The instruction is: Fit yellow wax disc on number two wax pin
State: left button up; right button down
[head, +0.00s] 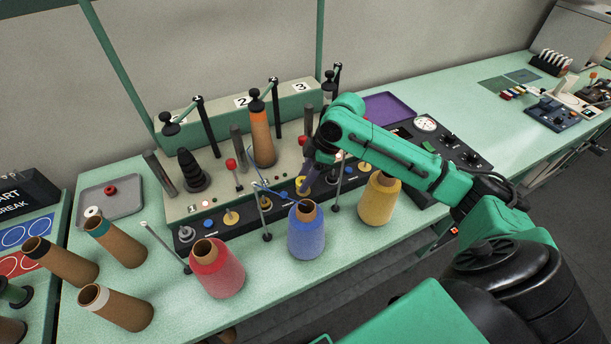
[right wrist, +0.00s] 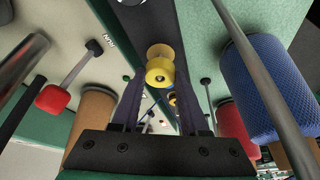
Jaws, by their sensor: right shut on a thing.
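My right gripper (head: 304,187) reaches down to the black front strip of the creel, behind the blue cone. It is shut on a yellow wax disc (head: 302,182), which also shows between the fingertips in the right wrist view (right wrist: 159,74). Another yellow round part shows right behind it there; I cannot tell whether they touch. A number two sign (head: 241,101) stands on the green back panel. The wax pin under the disc is hidden, so I cannot tell whether the disc sits on it. My left gripper is not in view.
Red (head: 217,268), blue (head: 306,232) and yellow (head: 380,198) yarn cones stand along the front. Thin guide rods rise close to my right gripper. An orange-topped cone (head: 262,138) stands behind. A grey tray (head: 110,197) lies left, a purple tray (head: 388,106) right.

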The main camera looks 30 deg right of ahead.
jog(key=shift+f, duration=0.35)
jog(key=shift+f, duration=0.75)
dwell(0.4)
jog(key=shift+c, duration=1.7)
grip_release()
jog(key=shift+w+r, duration=0.1)
jog(key=shift+r, duration=0.45)
notch_tip(320, 180, up, 19)
jog(key=b, duration=0.1)
jog(key=shift+b, duration=0.35)
